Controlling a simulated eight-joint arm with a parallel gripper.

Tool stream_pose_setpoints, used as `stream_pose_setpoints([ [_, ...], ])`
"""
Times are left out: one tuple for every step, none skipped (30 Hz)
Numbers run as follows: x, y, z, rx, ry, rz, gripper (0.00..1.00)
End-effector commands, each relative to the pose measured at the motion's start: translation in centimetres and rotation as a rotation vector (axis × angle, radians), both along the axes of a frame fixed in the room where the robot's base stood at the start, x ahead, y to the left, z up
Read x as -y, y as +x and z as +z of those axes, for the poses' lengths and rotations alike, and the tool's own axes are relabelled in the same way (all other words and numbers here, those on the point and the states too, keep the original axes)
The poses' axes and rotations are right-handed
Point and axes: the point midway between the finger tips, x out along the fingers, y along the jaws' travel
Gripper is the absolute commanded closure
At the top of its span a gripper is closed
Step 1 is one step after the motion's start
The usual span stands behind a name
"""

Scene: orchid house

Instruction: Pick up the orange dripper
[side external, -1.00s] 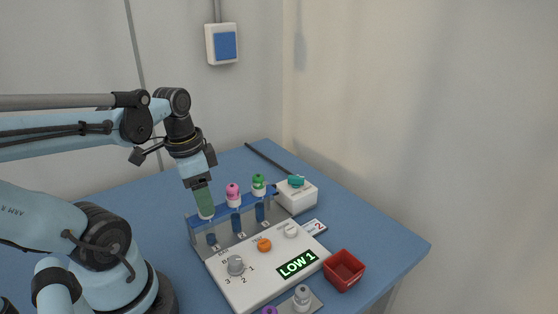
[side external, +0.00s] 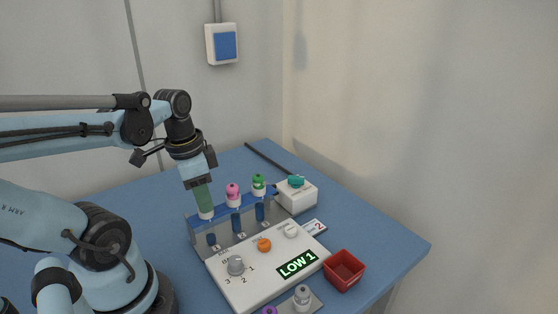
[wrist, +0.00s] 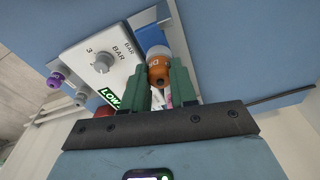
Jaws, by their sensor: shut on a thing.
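The orange dripper (wrist: 158,74) shows in the wrist view between the green fingers of my gripper (wrist: 160,66). In the side view my gripper (side external: 204,208) points down at the left end of the rack (side external: 242,236). It is shut on the dripper there. The fingers hide the orange body in that view, and only a white part (side external: 206,216) shows below them, close to the rack's top. I cannot tell whether the dripper is clear of its seat.
Pink (side external: 233,196) and green (side external: 258,185) drippers stand in the rack. In front is a white panel (side external: 240,290) with knobs and a display reading LOW 1. A red bin (side external: 344,271) is at the right. A white box (side external: 297,196) stands behind.

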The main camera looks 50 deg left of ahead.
Motion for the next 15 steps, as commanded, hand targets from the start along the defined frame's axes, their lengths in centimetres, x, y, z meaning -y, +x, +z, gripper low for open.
stream_pose_setpoints([
  [0.0,0.0,0.1,0.000,0.000,0.000,1.00],
  [0.0,0.0,0.2,0.000,0.000,0.000,1.00],
  [0.0,0.0,0.3,0.000,0.000,0.000,1.00],
  [0.0,0.0,0.4,0.000,0.000,0.000,1.00],
  [0.0,0.0,0.6,0.000,0.000,0.000,1.00],
  [0.0,0.0,0.8,0.000,0.000,0.000,1.00],
  [0.0,0.0,1.0,0.000,0.000,0.000,1.00],
  [0.0,0.0,1.3,0.000,0.000,0.000,1.00],
  [0.0,0.0,1.6,0.000,0.000,0.000,1.00],
  [0.0,0.0,1.9,0.000,0.000,0.000,1.00],
  [0.0,0.0,2.2,0.000,0.000,0.000,1.00],
  [0.0,0.0,2.7,0.000,0.000,0.000,1.00],
  [0.0,0.0,3.0,0.000,0.000,0.000,1.00],
  [0.0,0.0,3.4,0.000,0.000,0.000,1.00],
  [0.0,0.0,3.9,0.000,0.000,0.000,1.00],
])
